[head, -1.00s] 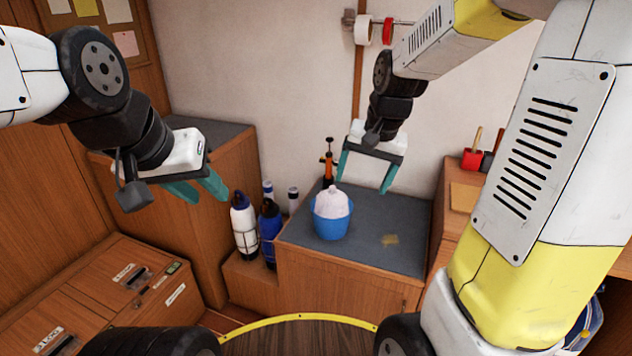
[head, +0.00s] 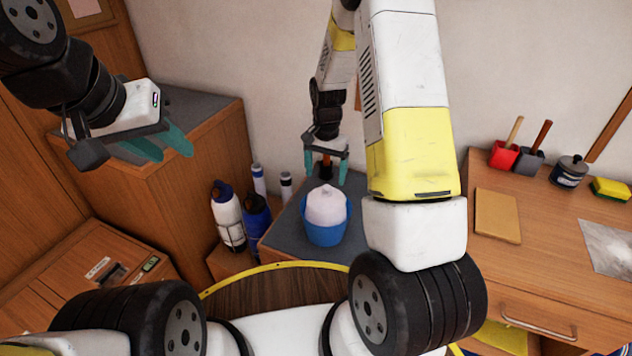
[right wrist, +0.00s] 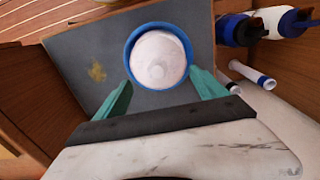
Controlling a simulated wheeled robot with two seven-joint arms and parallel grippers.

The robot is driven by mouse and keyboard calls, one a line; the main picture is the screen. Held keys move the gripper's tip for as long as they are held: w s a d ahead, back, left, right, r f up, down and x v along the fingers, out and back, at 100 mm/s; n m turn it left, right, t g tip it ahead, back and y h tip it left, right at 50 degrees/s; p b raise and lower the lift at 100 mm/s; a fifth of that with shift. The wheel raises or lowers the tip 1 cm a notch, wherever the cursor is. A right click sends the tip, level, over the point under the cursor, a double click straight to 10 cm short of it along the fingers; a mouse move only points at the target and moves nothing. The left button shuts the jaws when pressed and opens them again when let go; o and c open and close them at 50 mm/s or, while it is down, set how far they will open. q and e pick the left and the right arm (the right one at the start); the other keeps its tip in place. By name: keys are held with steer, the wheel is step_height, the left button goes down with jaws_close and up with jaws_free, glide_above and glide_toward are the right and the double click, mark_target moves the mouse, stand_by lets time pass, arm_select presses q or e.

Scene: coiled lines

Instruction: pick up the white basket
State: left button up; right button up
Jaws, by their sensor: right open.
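I see no plainly white basket. A blue round tub (head: 324,234) holding a smooth white mound (head: 326,205) stands on the grey top of a low wooden cabinet. In the right wrist view the tub's blue rim (right wrist: 129,62) rings the white mound (right wrist: 158,60). My right gripper (head: 327,170) is open and empty, above and behind the tub in the head view. Its teal fingers point toward the tub in the wrist view, one on each side of its near part; contact cannot be told. My left gripper (head: 168,146) is open and empty, over the left cabinet.
A white bottle (head: 228,217) and a blue bottle (head: 256,219) stand left of the tub. A wooden counter (head: 550,260) at right bears a red scoop (head: 504,154), a dark jar (head: 569,172), a yellow sponge (head: 610,189) and a tan board (head: 497,215). The grey cabinet top (right wrist: 84,62) beside the tub is mostly clear.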

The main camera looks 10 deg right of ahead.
mark_target(326, 187)
step_height(326, 187, down, 6)
steer(key=shift+s+d+r, duration=0.1)
steer(key=shift+s+d, duration=0.05)
steer(key=shift+s, duration=0.1)
jaws_close()
stand_by(0.3)
